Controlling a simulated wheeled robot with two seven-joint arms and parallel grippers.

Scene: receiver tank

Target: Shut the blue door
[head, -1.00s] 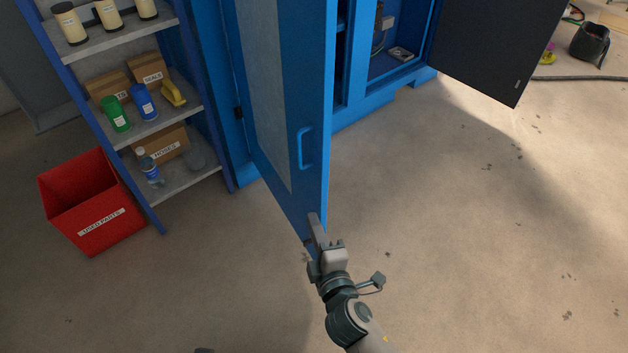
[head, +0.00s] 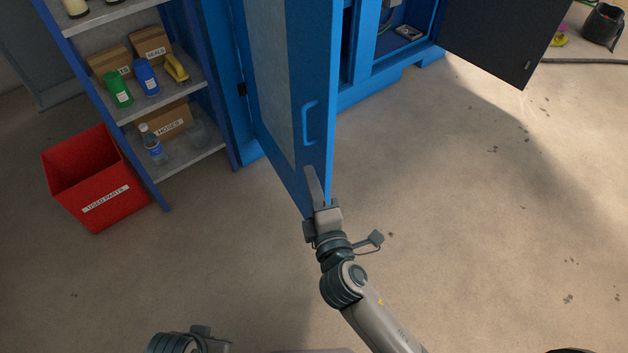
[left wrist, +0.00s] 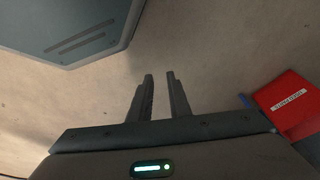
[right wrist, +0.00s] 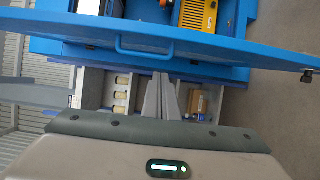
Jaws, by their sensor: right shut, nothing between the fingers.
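The blue door (head: 284,85) stands open in the head view, swung out from the blue cabinet, with a blue bar handle (head: 309,122) on its face. In the right wrist view the door (right wrist: 230,48) crosses the top, seen nearly edge-on, with its handle (right wrist: 145,47). My right gripper (head: 312,175) is shut and empty, below the handle and overlapping the door's lower free corner in the head view. Its fingertips (right wrist: 160,80) lie close to the door edge; I cannot tell whether they touch. My left gripper (left wrist: 162,78) is open and empty over the floor.
A blue shelf rack (head: 172,100) with boxes and bottles stands left of the door. A red bin (head: 95,185) sits on the floor beside it. A second, dark door (head: 495,45) stands open at the right. The floor right of the blue door is clear.

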